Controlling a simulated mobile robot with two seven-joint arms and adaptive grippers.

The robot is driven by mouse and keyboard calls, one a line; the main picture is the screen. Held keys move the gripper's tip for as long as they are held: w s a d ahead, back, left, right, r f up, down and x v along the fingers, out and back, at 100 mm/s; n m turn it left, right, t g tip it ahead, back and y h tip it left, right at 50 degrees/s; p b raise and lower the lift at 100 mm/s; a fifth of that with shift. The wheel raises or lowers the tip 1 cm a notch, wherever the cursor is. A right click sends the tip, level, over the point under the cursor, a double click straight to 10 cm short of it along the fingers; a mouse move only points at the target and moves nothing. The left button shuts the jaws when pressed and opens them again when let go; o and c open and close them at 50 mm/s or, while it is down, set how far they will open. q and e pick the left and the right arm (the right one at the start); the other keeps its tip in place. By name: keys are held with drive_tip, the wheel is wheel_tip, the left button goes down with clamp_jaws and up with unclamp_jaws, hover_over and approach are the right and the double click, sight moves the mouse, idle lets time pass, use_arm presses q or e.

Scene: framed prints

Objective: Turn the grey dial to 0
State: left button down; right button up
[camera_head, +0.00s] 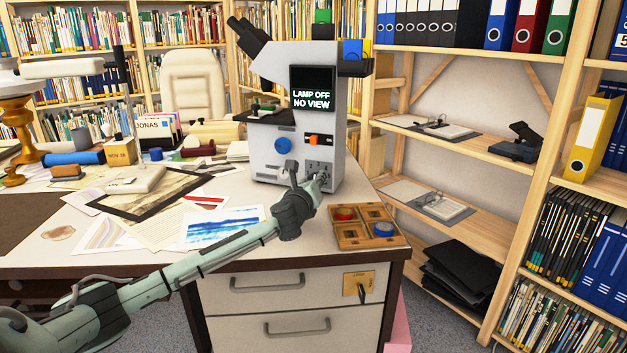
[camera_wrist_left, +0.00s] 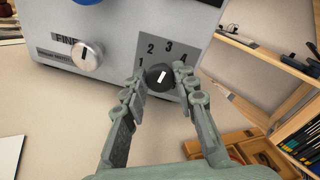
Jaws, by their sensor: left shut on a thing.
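The microscope (camera_head: 268,160) stands on the desk, its screen (camera_head: 313,88) reading "LAMP OFF NO VIEW". In the left wrist view, a dark grey dial (camera_wrist_left: 157,76) with a white pointer mark sits on its front, below the printed numbers 1, 2, 3 and 4. The mark tilts up and right, roughly in line with the 3. No 0 shows. My left gripper (camera_head: 306,180) has its fingers on both sides of this dial, shut on it; it also shows in the left wrist view (camera_wrist_left: 158,80). A silver knob (camera_wrist_left: 88,56) labelled FINE sits to the left. My right gripper is not in view.
A wooden tray (camera_head: 352,238) with a red and a blue round piece lies right of my left gripper. Papers and prints (camera_head: 222,228) cover the desk to the left. Wooden shelves (camera_head: 480,150) stand at the right.

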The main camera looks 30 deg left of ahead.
use_arm(q)
drive_tip(key=shift+f, duration=0.1)
drive_tip(key=c, duration=1.2)
unclamp_jaws()
drive_tip(key=shift+s, duration=0.1)
drive_tip(key=v, duration=1.2)
